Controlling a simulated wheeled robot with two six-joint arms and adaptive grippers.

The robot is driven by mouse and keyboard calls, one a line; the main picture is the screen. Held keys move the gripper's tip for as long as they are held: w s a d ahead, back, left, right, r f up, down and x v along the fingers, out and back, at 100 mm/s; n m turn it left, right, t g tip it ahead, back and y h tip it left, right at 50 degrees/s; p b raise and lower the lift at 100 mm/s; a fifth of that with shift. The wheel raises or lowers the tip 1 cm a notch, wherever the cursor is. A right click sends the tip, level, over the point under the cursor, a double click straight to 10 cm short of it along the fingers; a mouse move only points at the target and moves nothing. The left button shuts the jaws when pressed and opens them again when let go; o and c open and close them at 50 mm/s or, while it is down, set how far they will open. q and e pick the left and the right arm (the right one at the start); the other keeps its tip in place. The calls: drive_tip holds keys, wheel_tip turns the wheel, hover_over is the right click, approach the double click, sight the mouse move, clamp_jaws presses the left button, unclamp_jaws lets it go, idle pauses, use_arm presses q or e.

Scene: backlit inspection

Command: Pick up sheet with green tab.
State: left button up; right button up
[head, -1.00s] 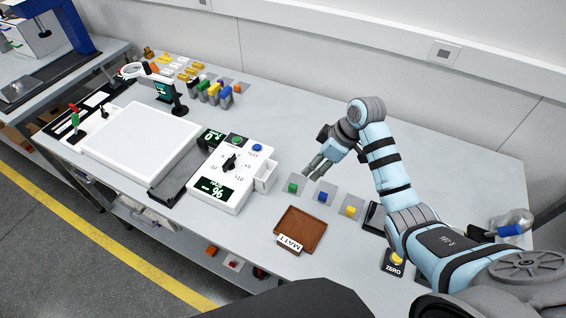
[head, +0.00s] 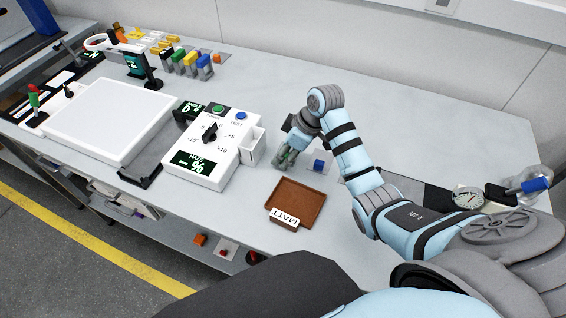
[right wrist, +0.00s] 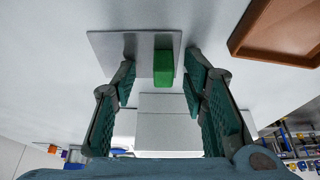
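The sheet with the green tab is a thin grey plate (right wrist: 105,45) lying flat, with an upright green tab (right wrist: 164,66) in the right wrist view. My right gripper (right wrist: 160,80) is open, its two fingers on either side of the tab, with the right finger close to it. I cannot tell whether it touches. In the head view my right gripper (head: 283,162) is low over the bench and mostly hides this sheet. A neighbouring sheet with a blue tab (head: 319,165) lies just right of it. My left gripper is not in view.
A brown tray (head: 312,187) labelled MATT lies just in front of the gripper. A white control box (head: 222,134) with a dial stands to the left, beside a white light panel (head: 110,120). Coloured blocks (head: 188,63) stand at the back. The bench behind my arm is clear.

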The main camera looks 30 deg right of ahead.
drive_tip(key=shift+s+a+r, duration=0.1)
drive_tip(key=shift+s+r, duration=0.15)
drive_tip(key=shift+s, duration=0.05)
drive_tip(key=shift+w, duration=0.1)
clamp_jaws()
